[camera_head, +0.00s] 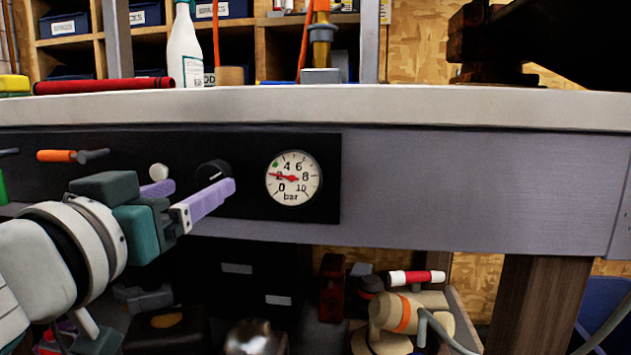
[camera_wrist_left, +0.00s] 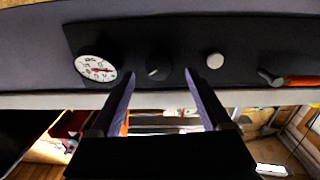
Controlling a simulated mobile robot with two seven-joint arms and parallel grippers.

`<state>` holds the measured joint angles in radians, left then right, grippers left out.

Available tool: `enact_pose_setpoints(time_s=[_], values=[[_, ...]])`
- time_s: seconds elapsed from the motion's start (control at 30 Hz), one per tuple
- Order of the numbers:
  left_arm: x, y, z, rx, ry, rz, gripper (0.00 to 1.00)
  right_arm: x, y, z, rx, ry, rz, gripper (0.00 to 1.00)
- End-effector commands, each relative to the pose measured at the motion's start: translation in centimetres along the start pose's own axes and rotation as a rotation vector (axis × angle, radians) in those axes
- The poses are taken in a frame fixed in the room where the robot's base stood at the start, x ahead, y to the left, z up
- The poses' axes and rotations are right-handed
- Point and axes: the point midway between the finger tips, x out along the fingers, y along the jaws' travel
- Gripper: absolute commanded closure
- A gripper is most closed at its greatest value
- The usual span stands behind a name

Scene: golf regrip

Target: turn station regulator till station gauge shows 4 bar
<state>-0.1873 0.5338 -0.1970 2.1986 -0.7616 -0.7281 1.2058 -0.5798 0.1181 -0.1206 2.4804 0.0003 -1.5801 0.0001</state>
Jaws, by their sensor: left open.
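The station gauge (camera_head: 294,190) is a round white dial marked 0 to 10 bar on the black panel. Its red needle points left, close to the 2, and a green mark sits at its upper left rim. It also shows upside down in the left wrist view (camera_wrist_left: 96,68). The station regulator (camera_head: 208,167) is a black round knob left of the gauge, partly behind my finger. In the left wrist view the knob (camera_wrist_left: 158,68) shows a pale line. My left gripper (camera_head: 204,186) is open, its purple fingertips on either side of the knob; contact cannot be told. My right gripper is out of view.
A white button (camera_head: 159,172) and an orange-handled valve (camera_head: 57,156) are on the panel left of the knob. The pale bench top (camera_head: 420,102) overhangs the panel. A white bottle (camera_head: 184,50) and a red roll (camera_head: 104,86) are above. Tools crowd the shelf below.

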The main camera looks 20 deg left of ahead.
Motion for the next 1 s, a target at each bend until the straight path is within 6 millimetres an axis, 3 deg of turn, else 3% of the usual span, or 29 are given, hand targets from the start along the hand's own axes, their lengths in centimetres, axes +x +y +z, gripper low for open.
enact_pose_setpoints(time_s=[0.1,0.3,0.7,1.0], values=[[1.9,0.0,0.0,0.003,0.003,0.0,0.18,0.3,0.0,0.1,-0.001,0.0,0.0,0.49],[3.9,0.0,0.1,0.001,0.0,0.001,0.18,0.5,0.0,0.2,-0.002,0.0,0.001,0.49],[4.5,0.0,0.1,0.0,-0.002,0.001,0.19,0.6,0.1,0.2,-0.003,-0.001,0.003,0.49],[4.4,0.0,0.1,0.0,-0.002,0.001,0.53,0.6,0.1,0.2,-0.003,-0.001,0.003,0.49]])
